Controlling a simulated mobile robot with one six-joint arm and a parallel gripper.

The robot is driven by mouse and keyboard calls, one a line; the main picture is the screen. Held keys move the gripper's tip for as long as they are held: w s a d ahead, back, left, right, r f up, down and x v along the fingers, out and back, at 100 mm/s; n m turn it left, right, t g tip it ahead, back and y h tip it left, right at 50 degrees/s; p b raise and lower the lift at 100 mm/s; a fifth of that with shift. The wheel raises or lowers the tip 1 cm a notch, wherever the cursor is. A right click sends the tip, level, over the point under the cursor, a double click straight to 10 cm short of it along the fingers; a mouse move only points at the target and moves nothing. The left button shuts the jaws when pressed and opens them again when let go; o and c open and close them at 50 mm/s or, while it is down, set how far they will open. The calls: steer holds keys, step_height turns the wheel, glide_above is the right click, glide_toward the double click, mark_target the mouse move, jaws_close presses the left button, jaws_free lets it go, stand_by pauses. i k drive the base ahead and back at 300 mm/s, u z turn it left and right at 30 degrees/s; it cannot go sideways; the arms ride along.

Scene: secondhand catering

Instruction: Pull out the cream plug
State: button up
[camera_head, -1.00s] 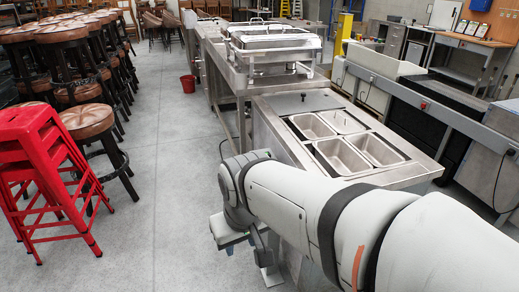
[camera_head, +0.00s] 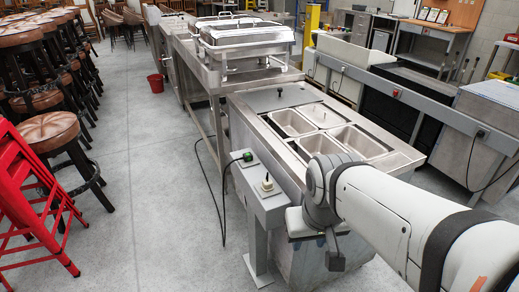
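The cream plug (camera_head: 266,184) sits upright in the near part of the top of a grey socket post (camera_head: 264,207). A green and black plug (camera_head: 247,157) sits farther back on the same top, with a black cable leading off it to the left. My gripper (camera_head: 335,262) hangs low at the end of my arm, to the right of the post and below its top, apart from the cream plug. Its fingers are too small and dark to tell whether they are open, and I see nothing held.
A steel counter with inset pans (camera_head: 292,122) stands right behind the post. Chafing dishes (camera_head: 245,38) stand farther back. Black cable (camera_head: 222,205) hangs to the floor left of the post.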

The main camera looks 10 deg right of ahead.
mark_target(267, 187)
steer(key=u, duration=0.05)
steer(key=i, duration=1)
steer(key=z, duration=0.05)
